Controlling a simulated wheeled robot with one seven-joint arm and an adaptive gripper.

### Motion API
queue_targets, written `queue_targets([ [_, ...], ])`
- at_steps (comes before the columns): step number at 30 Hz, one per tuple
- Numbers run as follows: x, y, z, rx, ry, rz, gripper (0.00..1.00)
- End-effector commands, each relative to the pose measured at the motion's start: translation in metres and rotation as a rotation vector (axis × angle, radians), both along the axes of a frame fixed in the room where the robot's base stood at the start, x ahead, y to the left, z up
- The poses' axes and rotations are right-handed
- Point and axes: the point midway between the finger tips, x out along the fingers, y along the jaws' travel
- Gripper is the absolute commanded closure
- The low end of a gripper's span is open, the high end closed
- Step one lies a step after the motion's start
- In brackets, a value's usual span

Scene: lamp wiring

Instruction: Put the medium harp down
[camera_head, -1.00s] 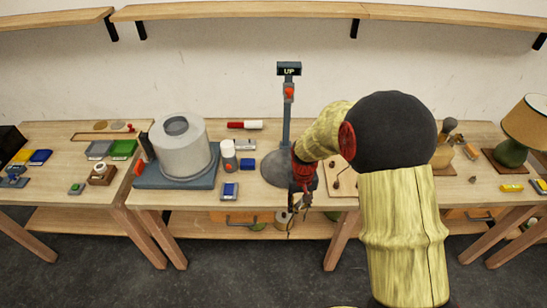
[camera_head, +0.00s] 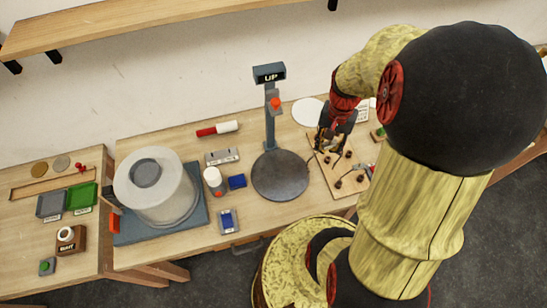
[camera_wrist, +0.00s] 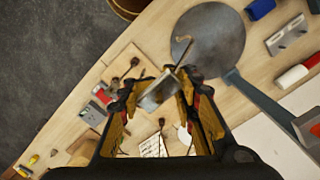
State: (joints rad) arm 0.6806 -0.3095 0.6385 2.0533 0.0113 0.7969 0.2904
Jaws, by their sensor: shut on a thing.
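My gripper (camera_head: 322,146) is over the left part of a light wooden board with dark knobs (camera_head: 342,182), right of the round grey plate of the "UP" stand. In the wrist view my gripper (camera_wrist: 160,90) is shut on a small grey metal piece (camera_wrist: 157,93). A thin bent wire (camera_wrist: 181,48) rises from near it, its hooked end seen against the round plate. This appears to be the medium harp, but its full outline is hidden by the fingers. I cannot tell whether it touches the board (camera_wrist: 122,70).
The "UP" stand (camera_head: 270,110) rises close left of my gripper, with its round plate (camera_head: 280,176) at its foot. A white disc (camera_head: 308,111) lies behind the board. A large grey drum (camera_head: 155,190) stands left. Bare tabletop (camera_head: 175,148) shows behind the drum.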

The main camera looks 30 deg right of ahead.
Motion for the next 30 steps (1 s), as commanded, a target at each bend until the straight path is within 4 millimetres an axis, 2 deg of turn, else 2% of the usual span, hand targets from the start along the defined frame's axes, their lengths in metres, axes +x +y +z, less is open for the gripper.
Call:
queue_targets([
  [4,0.016,0.016,-0.011,0.001,0.002,0.004,1.0],
  [13,0.067,0.06,-0.041,0.0,0.001,0.007,1.0],
  [18,0.084,0.076,-0.071,0.001,0.003,0.004,1.0],
  [21,0.091,0.082,-0.083,0.001,0.003,0.002,1.0],
  [30,0.101,0.091,-0.099,0.001,0.003,0.001,1.0],
])
